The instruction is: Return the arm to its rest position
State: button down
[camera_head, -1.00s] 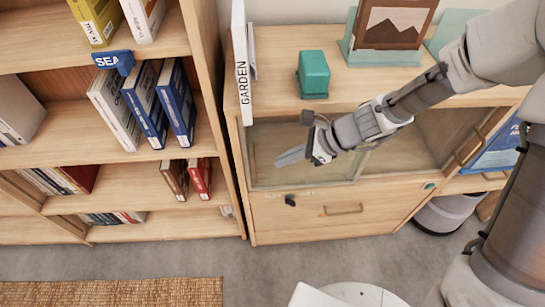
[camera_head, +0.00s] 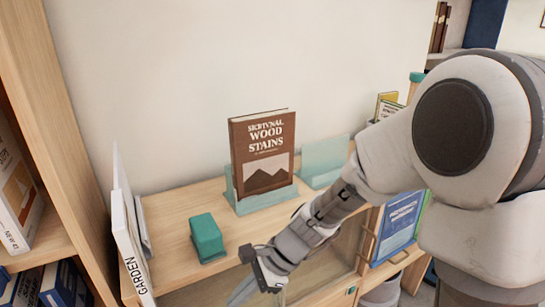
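My arm (camera_head: 335,205) reaches in from the right side of the head view and slants down to the left. My gripper (camera_head: 250,288) is at the bottom of the view, in front of the wooden cabinet. Its fingers run toward the lower frame edge, and I cannot make out a gap between them. I see no object clearly held in it.
On the cabinet top (camera_head: 178,207) stand a teal block (camera_head: 207,237), a brown book "Wood Stains" (camera_head: 262,150) in a glass stand (camera_head: 263,203), and a white "GARDEN" book (camera_head: 128,240). A bookshelf (camera_head: 50,140) rises at left. A blue book (camera_head: 398,225) shows at right.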

jog(key=s+d+r+n+t+h+p, duration=0.3)
jog(key=d+r+n, duration=0.3)
jog(key=d+r, duration=0.5)
jog(key=s+d+r+n+t+h+p, duration=0.4)
jog(key=d+r, duration=0.7)
jog(key=r, duration=0.3)
jog(key=shift+s+n+h+p, duration=0.3)
jog(key=shift+s+n+p, duration=0.25)
jog(key=shift+s+n, duration=0.75)
